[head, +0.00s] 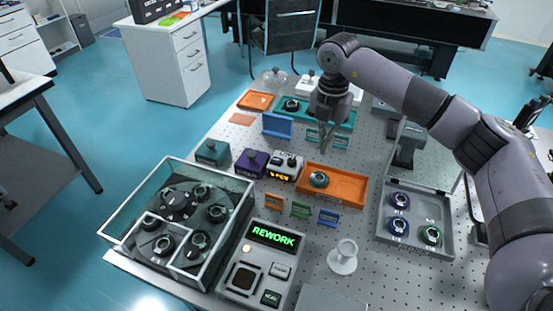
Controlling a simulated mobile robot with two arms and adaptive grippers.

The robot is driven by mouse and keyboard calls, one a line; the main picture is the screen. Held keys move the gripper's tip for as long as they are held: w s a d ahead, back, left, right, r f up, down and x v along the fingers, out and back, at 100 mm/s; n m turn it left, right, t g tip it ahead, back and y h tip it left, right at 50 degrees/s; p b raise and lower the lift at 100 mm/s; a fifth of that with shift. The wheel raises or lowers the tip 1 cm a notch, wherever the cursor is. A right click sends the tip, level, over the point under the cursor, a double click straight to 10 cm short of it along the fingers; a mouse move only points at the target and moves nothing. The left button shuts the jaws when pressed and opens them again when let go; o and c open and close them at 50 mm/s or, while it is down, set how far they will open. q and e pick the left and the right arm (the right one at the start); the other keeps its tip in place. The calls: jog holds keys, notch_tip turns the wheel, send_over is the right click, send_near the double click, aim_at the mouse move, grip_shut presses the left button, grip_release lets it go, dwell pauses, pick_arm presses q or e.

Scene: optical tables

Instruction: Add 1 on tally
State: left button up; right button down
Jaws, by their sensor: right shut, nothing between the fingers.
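The tally looks to be the small white box (286,166) with dark buttons on top and a lit orange display on its front. It stands mid-table between a purple box and an orange tray; its digits are too small to read surely. My right gripper (326,147) comes down from above, shut and empty, behind and to the right of the tally, apart from it. My left gripper is not in view.
The orange tray (350,188) holds a dark round part. A purple box (251,162) stands left of the tally. A glass-walled case (118,229), a REWORK panel (243,266), a white funnel-like stand (343,262) and a grey tray (440,246) are nearer.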

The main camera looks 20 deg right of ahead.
dwell(0.7)
jog(key=r+n+t+y+p, duration=0.2)
jog(key=n+t+y+p, duration=0.35)
jog(key=p, duration=1.05)
send_over(279, 158)
jog(key=shift+s+f+n+t+h, duration=0.1)
jog(key=shift+n+t+h, duration=0.4)
jog(key=shift+t, duration=0.75)
jog(key=shift+f+b, duration=0.1)
jog(key=shift+b, duration=0.25)
notch_tip(279, 158, down, 9)
jog(key=b, duration=0.6)
jog(key=shift+f+b, duration=0.25)
jog(key=shift+b, duration=0.3)
